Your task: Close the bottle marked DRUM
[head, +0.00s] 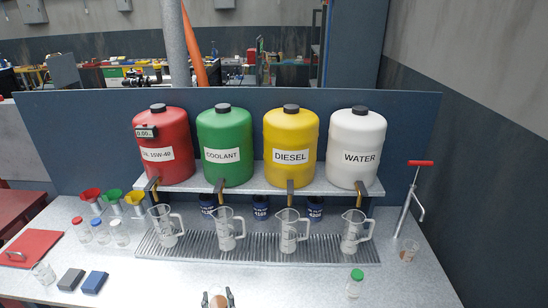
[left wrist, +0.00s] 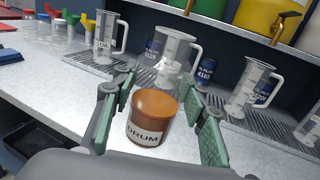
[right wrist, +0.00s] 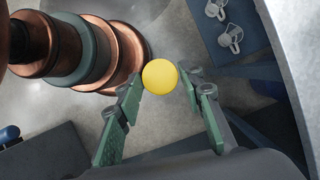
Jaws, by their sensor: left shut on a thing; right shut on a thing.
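The bottle marked DRUM (left wrist: 145,134) is a small cup-like container with a white label and a brown-orange top, seen in the left wrist view. My left gripper (left wrist: 162,88) is shut on it, one finger on each side. In the head view my left gripper (head: 218,296) and the bottle's brown top show at the bottom edge. A round yellow cap (right wrist: 160,76) is in the right wrist view. My right gripper (right wrist: 162,84) is shut on it, over the floor and away from the bottle. The cap's underside is hidden. The right gripper is outside the head view.
Clear measuring jugs (head: 287,232) stand on a grate (head: 200,246) below the colored tanks. A green-capped bottle (head: 354,283) stands front right. Several capped bottles (head: 100,231) and blocks (head: 94,282) are left.

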